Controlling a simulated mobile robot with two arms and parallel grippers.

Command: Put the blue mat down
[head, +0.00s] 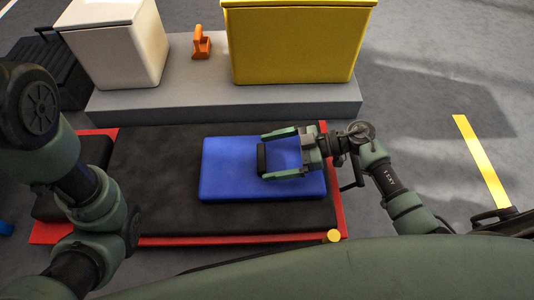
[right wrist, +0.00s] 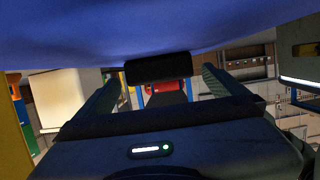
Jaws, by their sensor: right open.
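The blue mat (head: 225,182) lies flat on the black-topped platform (head: 150,170) with red edges, right of its middle, in the head view. My right gripper (head: 264,156) is over the mat, its fingers pointing left and spread apart. A small black block (head: 262,160) sits between the fingertips; it looks like a handle on the mat, but I cannot tell for sure. The block (right wrist: 158,68) also shows between the open fingers in the right wrist view, where the mat's blue surface (right wrist: 150,35) fills the top. My left arm shows at the left; its gripper is out of view.
Behind the platform, a grey step (head: 200,102) holds a white box (head: 115,50), an orange object (head: 201,44) and a yellow box (head: 293,45). A dark case (head: 50,70) stands at the far left. A yellow stripe (head: 482,160) marks open floor at the right.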

